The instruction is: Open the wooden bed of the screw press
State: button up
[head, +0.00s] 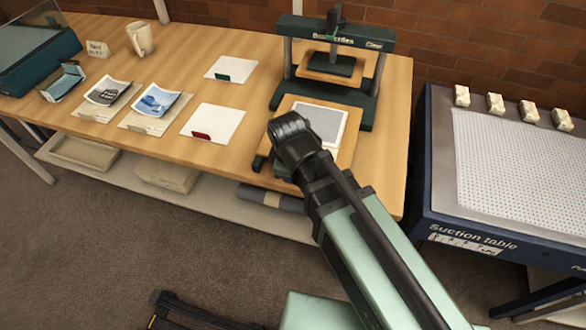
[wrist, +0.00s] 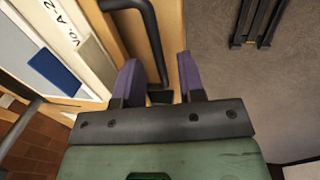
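The dark green screw press (head: 287,70) stands at the back right of the wooden table in the head view. Its wooden bed (head: 350,140) shows in front of the frame and carries a grey sheet with a white border (head: 322,122). In the wrist view a bent black handle (wrist: 152,40) stands out from a wooden surface. My gripper (wrist: 157,78) is open, with its two purple fingers apart on either side of the handle's lower end. I see no clear contact. In the head view my arm hides the fingers and part of the bed's front.
The suction table (head: 520,160) stands to the right. Open floor (head: 100,240) lies in front.

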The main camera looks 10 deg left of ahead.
notch_tip(320, 180, up, 10)
jog(key=s+p, duration=0.2)
jog(key=p, duration=0.8)
jog(key=shift+r, duration=0.25)
jog(key=shift+a, duration=0.1)
jog(key=w+d+m+g, duration=0.1)
jog(key=w+d+m, duration=0.1)
jog(key=d+m, duration=0.6)
jog(key=w+d+m+g, duration=0.1)
jog(key=d+m, duration=0.8)
jog(key=d, duration=1)
jog(key=shift+w+d+f, duration=0.2)
jog(key=shift+w+d, duration=0.1)
jog(key=shift+w, duration=0.05)
